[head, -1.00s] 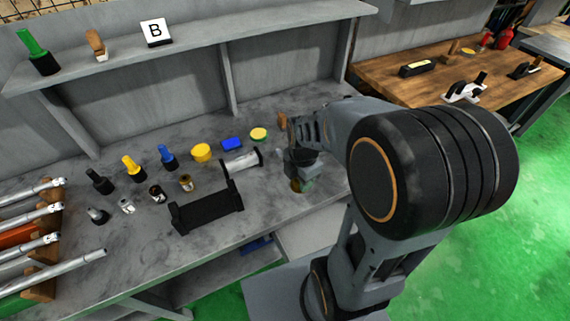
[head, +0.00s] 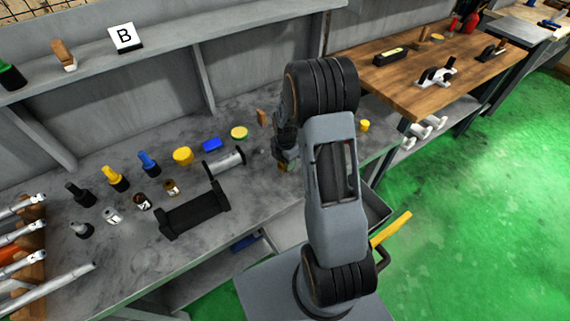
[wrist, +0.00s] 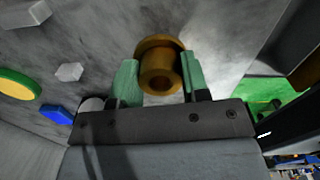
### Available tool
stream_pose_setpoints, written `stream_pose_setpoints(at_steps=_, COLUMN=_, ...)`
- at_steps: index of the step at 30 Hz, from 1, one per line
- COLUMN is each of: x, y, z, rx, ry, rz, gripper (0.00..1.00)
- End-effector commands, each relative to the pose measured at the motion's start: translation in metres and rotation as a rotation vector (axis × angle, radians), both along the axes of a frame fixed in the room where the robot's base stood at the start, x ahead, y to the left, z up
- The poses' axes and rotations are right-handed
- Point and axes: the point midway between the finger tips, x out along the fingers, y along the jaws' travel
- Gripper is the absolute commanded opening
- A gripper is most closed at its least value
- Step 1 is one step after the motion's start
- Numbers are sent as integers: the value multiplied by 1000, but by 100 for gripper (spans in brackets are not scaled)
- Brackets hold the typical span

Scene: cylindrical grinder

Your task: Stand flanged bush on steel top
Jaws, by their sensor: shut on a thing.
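The flanged bush (wrist: 160,72), brass-coloured with a wide collar and a central hole, is between the green fingertips of my gripper (wrist: 158,80) in the wrist view. The fingers are shut on its sides. In the head view my gripper (head: 284,158) is low over the grey mottled bench top (head: 262,182), right of the roller on its black stand. Only a small brassy patch of the bush shows there, and I cannot tell whether it touches the surface.
A black stand (head: 195,212) and grey roller (head: 224,162) lie left of my gripper. A small yellow piece (head: 365,125) is to the right. A wooden-topped table (head: 420,85) adjoins the bench.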

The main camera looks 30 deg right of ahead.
Motion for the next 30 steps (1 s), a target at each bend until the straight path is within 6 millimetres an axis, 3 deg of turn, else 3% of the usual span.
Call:
stream_pose_setpoints(at_steps=6, x=-1, y=1, z=-22, rx=1, ry=3, rz=0, gripper=9)
stream_pose_setpoints(at_steps=20, x=-1, y=1, z=-29, rx=0, ry=2, rz=0, gripper=9)
stream_pose_setpoints(at_steps=21, x=-1, y=1, z=-28, rx=0, ry=2, rz=0, gripper=46)
stream_pose_setpoints(at_steps=28, x=-1, y=1, z=-27, rx=0, ry=3, rz=0, gripper=67)
stream_pose_setpoints(at_steps=30, x=-1, y=1, z=-27, rx=0, ry=3, rz=0, gripper=67)
